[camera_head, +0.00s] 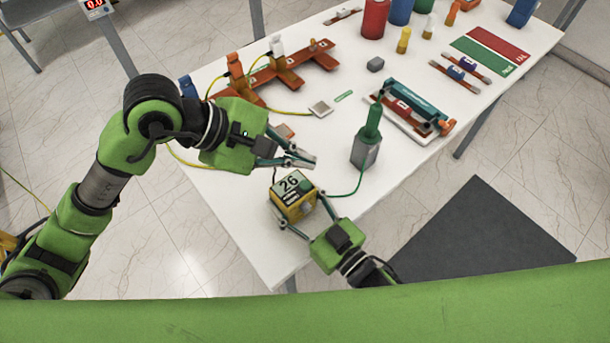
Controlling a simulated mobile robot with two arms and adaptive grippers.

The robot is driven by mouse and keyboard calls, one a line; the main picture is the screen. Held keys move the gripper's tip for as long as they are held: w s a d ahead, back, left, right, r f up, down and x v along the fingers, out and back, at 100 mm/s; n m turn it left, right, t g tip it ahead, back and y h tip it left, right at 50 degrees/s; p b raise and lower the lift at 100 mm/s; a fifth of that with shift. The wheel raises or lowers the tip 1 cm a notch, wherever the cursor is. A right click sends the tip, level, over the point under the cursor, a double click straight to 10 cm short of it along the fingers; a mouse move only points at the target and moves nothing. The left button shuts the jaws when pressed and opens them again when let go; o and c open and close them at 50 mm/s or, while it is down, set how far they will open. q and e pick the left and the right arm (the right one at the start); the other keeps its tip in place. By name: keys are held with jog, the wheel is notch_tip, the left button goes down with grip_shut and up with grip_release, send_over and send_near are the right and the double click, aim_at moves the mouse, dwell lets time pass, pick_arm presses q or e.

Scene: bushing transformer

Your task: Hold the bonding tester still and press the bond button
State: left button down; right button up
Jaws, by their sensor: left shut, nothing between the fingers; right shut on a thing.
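The bonding tester, a small yellow box (296,208) with a dark and pale top face reading "26", stands near the front edge of the white table. My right gripper (302,209) comes from the lower right, its fingers on two opposite sides of the box, shut on it. My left gripper (306,160) is shut and empty, its fingertips above and just behind the tester, apart from it in the picture. I cannot make out the bond button; the top face is small in view.
A green-topped grey post (368,138) stands right of the tester, with a green cable (350,192) running between them. An orange rack (285,75) and a teal-and-red device (415,107) stand farther back on the table (235,215). The table's front corner is bare.

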jog(key=o, duration=1.6)
jog(key=shift+s, duration=0.1)
